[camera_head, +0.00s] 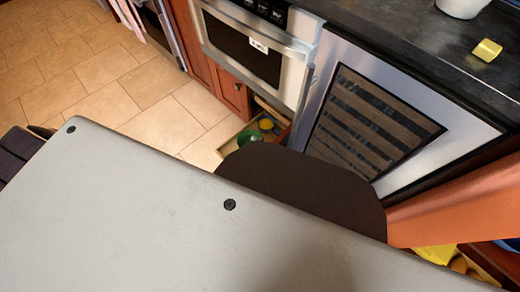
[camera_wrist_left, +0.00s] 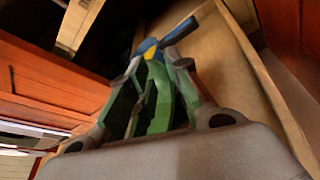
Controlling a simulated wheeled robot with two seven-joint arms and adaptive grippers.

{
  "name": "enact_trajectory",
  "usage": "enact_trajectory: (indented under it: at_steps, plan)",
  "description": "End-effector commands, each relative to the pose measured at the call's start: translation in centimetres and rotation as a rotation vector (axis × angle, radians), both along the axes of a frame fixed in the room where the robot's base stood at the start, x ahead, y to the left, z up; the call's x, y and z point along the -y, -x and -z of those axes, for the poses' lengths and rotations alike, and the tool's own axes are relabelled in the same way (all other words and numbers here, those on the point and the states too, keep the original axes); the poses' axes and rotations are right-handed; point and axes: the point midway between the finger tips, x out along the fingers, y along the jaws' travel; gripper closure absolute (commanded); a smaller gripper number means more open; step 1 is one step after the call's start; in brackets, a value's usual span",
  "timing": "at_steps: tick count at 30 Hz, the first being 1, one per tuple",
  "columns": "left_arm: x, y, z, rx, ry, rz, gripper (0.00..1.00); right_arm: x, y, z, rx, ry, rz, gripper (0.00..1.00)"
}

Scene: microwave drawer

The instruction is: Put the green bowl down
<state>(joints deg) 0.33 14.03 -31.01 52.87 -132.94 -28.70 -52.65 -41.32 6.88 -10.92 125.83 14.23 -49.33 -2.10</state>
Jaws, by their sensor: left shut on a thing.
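The green bowl (camera_wrist_left: 160,98) sits between the fingers of my left gripper (camera_wrist_left: 155,78) in the left wrist view. The gripper is shut on it, with the bowl over or in the open wooden drawer (camera_wrist_left: 244,62). In the head view, green (camera_head: 248,138) shows inside the open drawer (camera_head: 229,149) below the microwave, partly hidden by a dark shape in front. I cannot tell whether the bowl touches the drawer bottom. My right gripper is not in view.
A yellow item (camera_head: 266,123) lies in the drawer beside the green. The microwave (camera_head: 245,45) is above it. A glass-fronted appliance (camera_head: 365,125) stands to the right, under the dark counter (camera_head: 425,45). Tiled floor (camera_head: 110,85) is clear at left.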

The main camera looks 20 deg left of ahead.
Motion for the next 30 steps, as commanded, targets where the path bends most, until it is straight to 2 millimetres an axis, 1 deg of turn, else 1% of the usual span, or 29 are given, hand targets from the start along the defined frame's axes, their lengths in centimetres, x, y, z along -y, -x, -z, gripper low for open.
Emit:
enact_trajectory:
  at_steps: [9,13,17,24,30]
  plan:
    - [0.0,-0.1,-0.1,0.002,0.000,0.000,1.00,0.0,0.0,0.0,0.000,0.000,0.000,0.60]
    - [0.0,-0.1,0.2,0.001,0.000,0.000,1.00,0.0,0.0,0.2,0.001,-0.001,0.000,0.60]
    - [0.0,-0.1,1.0,0.001,0.002,-0.001,1.00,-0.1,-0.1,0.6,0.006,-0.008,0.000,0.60]
    - [0.0,0.0,2.9,0.000,0.001,-0.001,1.00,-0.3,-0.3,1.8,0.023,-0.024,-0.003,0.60]
    - [0.0,-0.1,3.6,0.002,0.000,0.000,1.00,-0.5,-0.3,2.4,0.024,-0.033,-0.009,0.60]
